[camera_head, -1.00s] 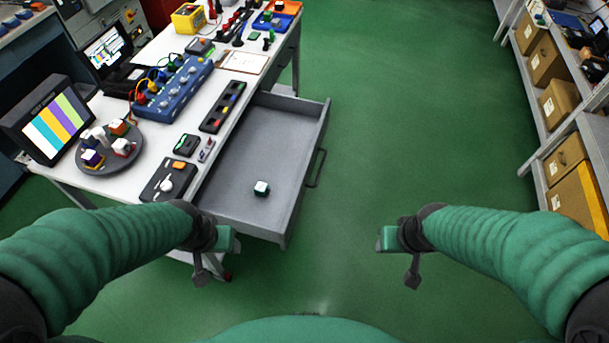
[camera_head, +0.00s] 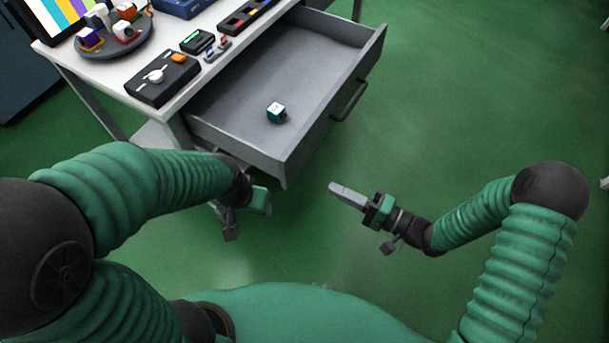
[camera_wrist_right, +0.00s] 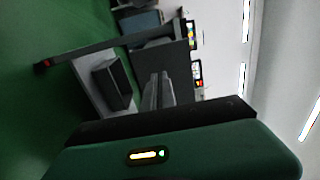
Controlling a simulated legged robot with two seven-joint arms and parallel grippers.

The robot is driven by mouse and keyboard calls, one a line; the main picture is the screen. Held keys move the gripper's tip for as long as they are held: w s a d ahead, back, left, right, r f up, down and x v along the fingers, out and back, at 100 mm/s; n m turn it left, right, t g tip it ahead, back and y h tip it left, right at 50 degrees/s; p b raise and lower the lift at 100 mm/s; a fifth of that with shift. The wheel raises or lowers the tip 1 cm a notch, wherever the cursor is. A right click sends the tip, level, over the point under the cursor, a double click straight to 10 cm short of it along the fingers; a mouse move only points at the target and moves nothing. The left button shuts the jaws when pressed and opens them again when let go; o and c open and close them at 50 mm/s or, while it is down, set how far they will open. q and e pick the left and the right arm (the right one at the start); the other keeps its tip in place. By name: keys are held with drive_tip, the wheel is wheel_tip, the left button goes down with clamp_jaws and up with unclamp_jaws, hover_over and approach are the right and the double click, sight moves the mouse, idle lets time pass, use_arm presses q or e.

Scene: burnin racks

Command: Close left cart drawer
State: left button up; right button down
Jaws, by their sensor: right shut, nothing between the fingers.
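The grey cart drawer (camera_head: 245,137) is pulled out from under the white cart top (camera_head: 215,72) in the head view. A small white and dark green cube (camera_head: 276,112) lies inside it. The drawer's dark handle (camera_head: 349,100) is on its right-hand front face. My right gripper (camera_head: 334,188) is shut and empty, to the lower right of the drawer's near corner and apart from it. Its fingers (camera_wrist_right: 158,92) also show in the right wrist view. My left gripper (camera_head: 262,203) is below the drawer's near corner; its fingers cannot be made out.
On the cart top stand a round turntable (camera_head: 88,45) with several blocks, a black box with a knob (camera_head: 160,80) and a black tray (camera_head: 245,18). The green floor (camera_head: 470,100) right of the drawer is clear.

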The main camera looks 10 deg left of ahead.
sight(293, 169)
drive_tip(key=b+x, duration=0.2)
drive_tip(key=x, duration=0.7)
drive_tip(key=shift+w+a+f, duration=0.1)
drive_tip(key=shift+a+f, duration=0.1)
drive_tip(key=shift+w+a, duration=0.1)
drive_tip(key=shift+a, duration=0.2)
drive_tip(key=shift+d+r, duration=0.1)
